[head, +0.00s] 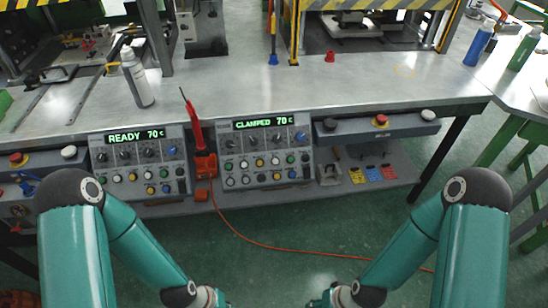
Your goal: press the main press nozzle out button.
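Two grey control panels lean below the front edge of the bench. The left panel (118,168) has a green display reading "READY 70 °C". The right panel (240,157) has a display reading "CLAMPED 70 °C". The button labels are too small to read, so I cannot tell which one is the nozzle out button. My two teal arms hang at the lower left and lower right, apart from the panels. Only their wrists show at the bottom edge; both grippers are out of view.
A red and black tool (195,128) stands in an orange holder (206,166) between the panels. A red mushroom button (380,120) sits right of the panels. An orange cable (275,247) crosses the open floor.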

